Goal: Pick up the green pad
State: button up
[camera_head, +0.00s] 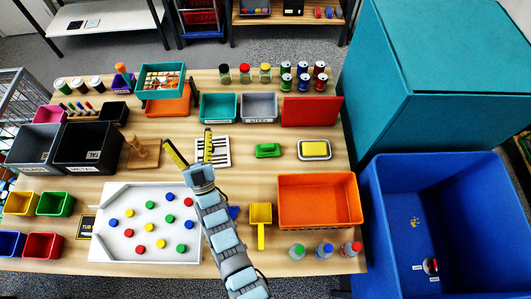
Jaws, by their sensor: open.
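The green pad (268,150) lies on the wooden table right of centre. It looks like a small green block with a darker raised part on top. My gripper (193,148) is left of the pad, with its two yellow-and-black fingers spread apart and nothing between them. The fingertips show over the table near a white slotted rack (222,152). The pad is fully visible.
A dish with a yellow sponge (314,149) sits right of the pad. Teal (218,107) and grey (259,107) trays and a red panel (310,112) stand behind. Bare table surrounds the pad.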

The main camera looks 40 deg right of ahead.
jog(key=w+d+f+n+g+y+b, duration=0.2)
jog(key=w+d+f+g+b, duration=0.15)
jog(key=w+d+f, duration=0.35)
jog(key=w+d+f+n+g+y+b, duration=0.2)
jog(key=w+d+f+g+y+b, duration=0.15)
jog(key=w, duration=0.55)
jog(key=w+d+f+n+g+y+b, duration=0.1)
jog(key=w+d+f+n+g+b, duration=0.1)
jog(key=w+d+f+g, duration=0.4)
jog(key=n+g+y+b, duration=0.4)
jog(key=n+g+b, duration=0.5)
jog(key=g, duration=0.2)
send_near(268, 149)
jog(key=f, duration=0.7)
jog(key=shift+w+a, duration=0.2)
jog(key=shift+w+d+f, duration=0.15)
jog(key=shift+d+f, duration=0.1)
jog(key=shift+f, duration=0.55)
jog(key=shift+w+d+f, duration=0.15)
jog(key=shift+d+f, duration=0.05)
jog(key=shift+f, duration=0.6)
jog(key=shift+f+b, duration=0.3)
jog(key=shift+f, duration=0.7)
